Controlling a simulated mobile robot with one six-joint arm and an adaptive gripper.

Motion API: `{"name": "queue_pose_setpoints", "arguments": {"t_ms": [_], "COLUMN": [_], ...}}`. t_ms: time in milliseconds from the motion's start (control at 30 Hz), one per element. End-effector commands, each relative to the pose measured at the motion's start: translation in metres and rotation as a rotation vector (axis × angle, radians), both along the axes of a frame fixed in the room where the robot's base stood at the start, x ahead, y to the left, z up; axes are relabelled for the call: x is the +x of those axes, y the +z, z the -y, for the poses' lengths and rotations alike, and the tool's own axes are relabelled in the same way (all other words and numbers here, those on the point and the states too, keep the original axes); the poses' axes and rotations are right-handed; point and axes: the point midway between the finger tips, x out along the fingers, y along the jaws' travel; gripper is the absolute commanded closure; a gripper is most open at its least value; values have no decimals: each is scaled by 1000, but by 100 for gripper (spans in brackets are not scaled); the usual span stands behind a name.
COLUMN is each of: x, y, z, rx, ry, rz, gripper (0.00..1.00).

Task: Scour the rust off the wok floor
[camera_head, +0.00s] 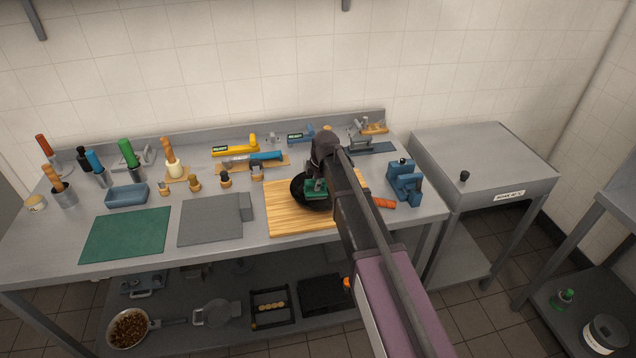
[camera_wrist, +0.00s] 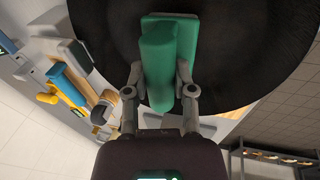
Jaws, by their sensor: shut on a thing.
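The black wok (camera_head: 299,190) sits on the wooden board (camera_head: 285,224) at the middle of the bench. In the wrist view the wok (camera_wrist: 245,55) fills the upper part as a dark round bowl. My gripper (camera_head: 317,184) is over the wok. In the wrist view my gripper (camera_wrist: 160,80) is shut on a green scouring pad (camera_wrist: 157,60) with a rounded grip. The pad is over the wok's inside; I cannot tell whether it touches the floor. My arm and the pad hide much of the wok. No rust can be made out.
An orange handle (camera_head: 383,203) shows right of the board. A blue vise-like device (camera_head: 405,181) stands further right. A grey plate (camera_head: 211,219) and green mat (camera_head: 127,234) lie left. Several tools line the back. The grey cabinet top (camera_head: 485,158) is mostly clear.

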Motion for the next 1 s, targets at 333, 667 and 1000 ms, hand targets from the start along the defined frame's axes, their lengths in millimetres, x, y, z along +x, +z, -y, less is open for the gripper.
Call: {"name": "queue_pose_setpoints", "arguments": {"t_ms": [333, 667, 1000], "x": [0, 0, 1], "y": [0, 23, 48], "z": [0, 2, 4], "rx": [0, 0, 0], "ry": [0, 0, 0], "rz": [0, 0, 0], "gripper": [100, 100, 100]}}
